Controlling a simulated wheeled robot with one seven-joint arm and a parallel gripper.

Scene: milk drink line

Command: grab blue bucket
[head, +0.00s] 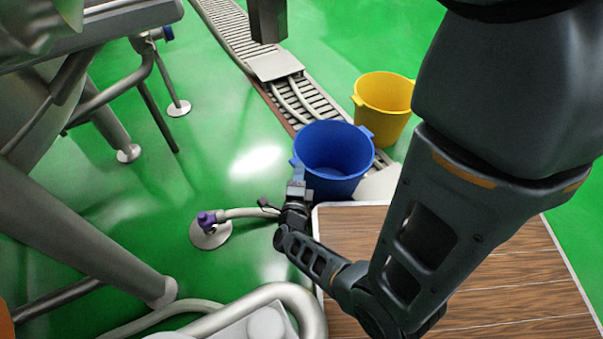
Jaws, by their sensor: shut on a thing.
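The blue bucket (335,157) is near the middle of the head view, by the far left corner of the wooden-topped table. It looks upright, its open top shows, and its inside looks empty. My gripper (298,188) is at the bucket's near left side, shut on its rim or side handle; the fingers are small here, so the exact grip point cannot be told. My dark arm reaches in from the right. Whether the bucket rests on the floor or hangs a little above it cannot be told.
A yellow bucket (384,104) stands just behind, right of the blue one. The wooden table (480,280) fills the lower right. A purple-capped pipe (208,218) and metal tank legs (75,235) stand left. Green floor between is open.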

